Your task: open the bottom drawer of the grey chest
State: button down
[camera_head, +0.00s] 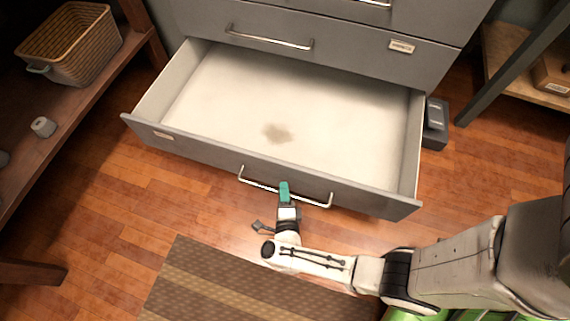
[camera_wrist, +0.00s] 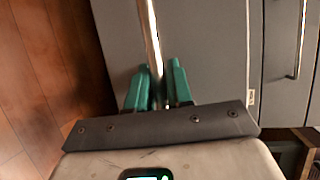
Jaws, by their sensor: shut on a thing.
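The grey chest (camera_head: 350,50) stands at the top of the head view. Its bottom drawer (camera_head: 230,159) is pulled far out; the pale inside is empty apart from a dark stain. My gripper (camera_head: 284,190) is at the middle of the bottom drawer's metal handle (camera_head: 318,203). In the wrist view, the teal fingers of my gripper (camera_wrist: 157,88) are shut on this handle (camera_wrist: 151,35), one on each side of the bar. The drawer above (camera_head: 340,50) is shut, and its handle (camera_head: 270,39) is free.
A wooden shelf (camera_head: 75,110) with a wicker basket (camera_head: 72,45) stands at the left. A striped rug (camera_head: 230,285) lies in front of the drawer. A dark box-like object (camera_head: 436,122) is right of the chest, beside another shelf (camera_head: 530,75). Bare wooden floor lies around the drawer.

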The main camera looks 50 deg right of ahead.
jog(key=c, duration=1.1)
grip_release()
jog(key=shift+s+a, duration=0.1)
jog(key=p+v, duration=0.1)
jog(key=v, duration=0.9)
jog(key=shift+s+a+p, duration=0.2)
jog(key=shift+p, duration=0.15)
jog(key=shift+r, duration=0.15)
